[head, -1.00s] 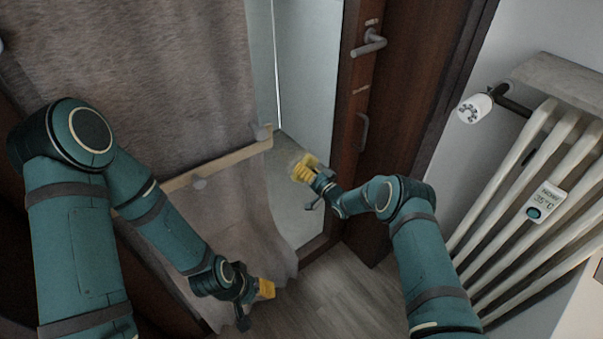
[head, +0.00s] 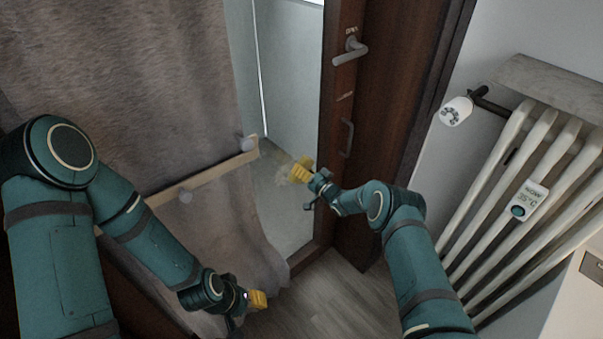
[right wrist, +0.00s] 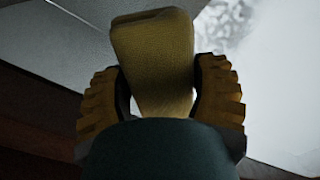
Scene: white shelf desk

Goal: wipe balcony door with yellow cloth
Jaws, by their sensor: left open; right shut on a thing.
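The balcony door has a glass pane (head: 290,110) in a dark brown wooden frame (head: 338,130). My right gripper (head: 302,170) is shut on the yellow cloth (head: 296,167) in front of the lower pane. A pale mottled patch shows on the pane just left of the cloth. In the right wrist view the cloth (right wrist: 155,60) stands between the two ridged fingers, and the mottled patch (right wrist: 228,20) is at the upper right. Whether the cloth touches the glass is unclear. My left gripper (head: 258,299) is open, low beside the curtain's bottom edge.
A grey-brown curtain (head: 120,70) covers the left side, with a light wooden bar (head: 215,173) across it. A lever handle (head: 350,50) and a pull handle (head: 347,138) are on the door frame. A white radiator (head: 530,190) stands at right. The floor (head: 335,300) between my arms is clear.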

